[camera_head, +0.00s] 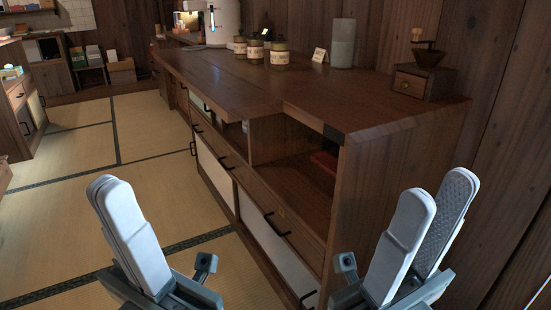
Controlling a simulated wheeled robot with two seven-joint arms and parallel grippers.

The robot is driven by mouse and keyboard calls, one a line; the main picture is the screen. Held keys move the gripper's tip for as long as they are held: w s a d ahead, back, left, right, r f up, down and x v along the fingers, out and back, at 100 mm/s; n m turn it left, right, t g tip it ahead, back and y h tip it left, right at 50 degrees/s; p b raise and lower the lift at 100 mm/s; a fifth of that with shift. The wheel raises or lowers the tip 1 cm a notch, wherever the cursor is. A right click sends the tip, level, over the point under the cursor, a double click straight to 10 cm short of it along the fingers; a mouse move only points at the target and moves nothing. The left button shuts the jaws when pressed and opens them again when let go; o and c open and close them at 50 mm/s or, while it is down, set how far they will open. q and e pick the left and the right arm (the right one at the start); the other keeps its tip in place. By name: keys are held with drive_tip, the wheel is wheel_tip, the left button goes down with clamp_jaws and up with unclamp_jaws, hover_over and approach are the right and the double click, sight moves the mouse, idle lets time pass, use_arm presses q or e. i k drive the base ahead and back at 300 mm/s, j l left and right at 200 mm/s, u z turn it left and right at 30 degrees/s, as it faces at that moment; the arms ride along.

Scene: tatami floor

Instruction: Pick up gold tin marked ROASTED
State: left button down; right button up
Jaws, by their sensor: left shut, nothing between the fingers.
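Three small gold-and-dark tins with pale labels stand upright on the wooden counter (215,75) toward the back: a left tin (240,46), a middle tin (256,50) and a right tin (279,54). Their label writing is too small to read, so I cannot tell which one is marked ROASTED. My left gripper (108,187) is shut and empty, low at the left over the tatami. My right gripper (438,195) is open and empty at the lower right, in front of the counter's near end. Both are far from the tins.
The counter has open shelves and drawers in front. Open tatami (150,190) lies to the left.

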sight(240, 44)
drive_tip(key=i+j+z, duration=0.1)
drive_tip(key=z, duration=0.3)
drive_tip(key=j+z, duration=0.2)
drive_tip(key=z, duration=0.15)
drive_tip(key=i+j+z, duration=0.2)
drive_tip(key=j, duration=0.3)
drive_tip(key=j+z, duration=0.2)
drive_tip(key=j, duration=0.3)
drive_tip(key=i+j+z, duration=0.2)
drive_tip(key=j, duration=0.3)
drive_tip(key=j+z, duration=0.15)
drive_tip(key=j, duration=2.45)
drive_tip(key=k, duration=0.05)
